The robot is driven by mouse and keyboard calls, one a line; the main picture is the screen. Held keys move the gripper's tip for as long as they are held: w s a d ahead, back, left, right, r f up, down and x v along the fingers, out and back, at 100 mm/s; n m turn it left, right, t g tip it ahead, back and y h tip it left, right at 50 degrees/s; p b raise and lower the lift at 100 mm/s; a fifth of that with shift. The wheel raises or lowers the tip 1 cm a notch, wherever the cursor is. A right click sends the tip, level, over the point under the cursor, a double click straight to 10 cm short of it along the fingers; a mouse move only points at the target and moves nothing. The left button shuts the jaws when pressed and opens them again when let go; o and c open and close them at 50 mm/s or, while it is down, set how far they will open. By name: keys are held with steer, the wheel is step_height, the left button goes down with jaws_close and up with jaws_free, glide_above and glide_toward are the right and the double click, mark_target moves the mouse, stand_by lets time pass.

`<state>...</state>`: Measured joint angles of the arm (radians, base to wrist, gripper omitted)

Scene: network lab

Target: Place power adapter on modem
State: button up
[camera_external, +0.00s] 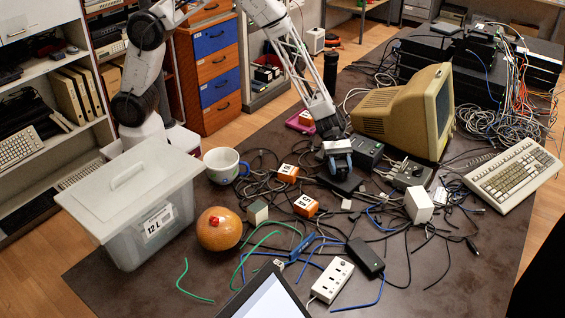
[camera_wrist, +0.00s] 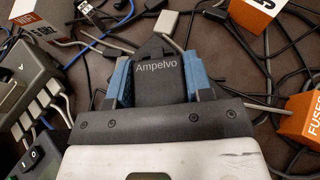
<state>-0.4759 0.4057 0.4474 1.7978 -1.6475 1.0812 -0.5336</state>
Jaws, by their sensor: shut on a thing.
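My gripper (camera_external: 338,160) points down over the middle of the cluttered table, its blue fingers closed on a black block. The block, which looks like the power adapter (camera_wrist: 163,68), carries the word "Ampelvo" and fills the space between both fingers in the wrist view. Its black body (camera_external: 341,184) shows just below my fingers in the external view; whether it touches the table is unclear. A second grey box (camera_external: 411,175) is farther right; I cannot tell which is the modem.
Loose cables cover the table around my gripper. Orange boxes (camera_external: 305,206) lie to its left, and a beige monitor (camera_external: 393,112) stands behind right. A white cube (camera_external: 419,205), black brick (camera_external: 365,257), power strip (camera_external: 332,281), mug (camera_external: 222,165) and lidded bin (camera_external: 125,245) are also around.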

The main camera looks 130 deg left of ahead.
steer(key=shift+f, duration=0.1)
steer(key=o, duration=1)
steer(key=shift+s+a+r, duration=0.35)
steer(key=shift+a+r, duration=0.05)
steer(key=v, duration=1.1)
steer(key=shift+d, duration=0.15)
